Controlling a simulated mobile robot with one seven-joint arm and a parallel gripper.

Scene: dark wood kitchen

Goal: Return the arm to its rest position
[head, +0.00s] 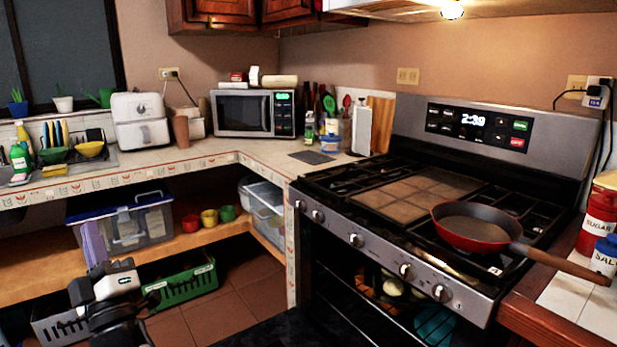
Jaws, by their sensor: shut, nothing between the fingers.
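My gripper (106,270), black and white, shows at the lower left of the head view at the end of my folded arm. It is shut and holds nothing. It is in front of the low wooden shelf (165,247) and apart from the stove. The fingertips are small and dark, so their detail is hard to make out.
A green crate (182,287) and a grey crate (52,325) stand on the floor behind my arm. A clear bin (125,228) sits on the shelf. The stove (395,255) carries a red pan (470,232), its handle over the right counter. Tiled floor (235,295) is clear between.

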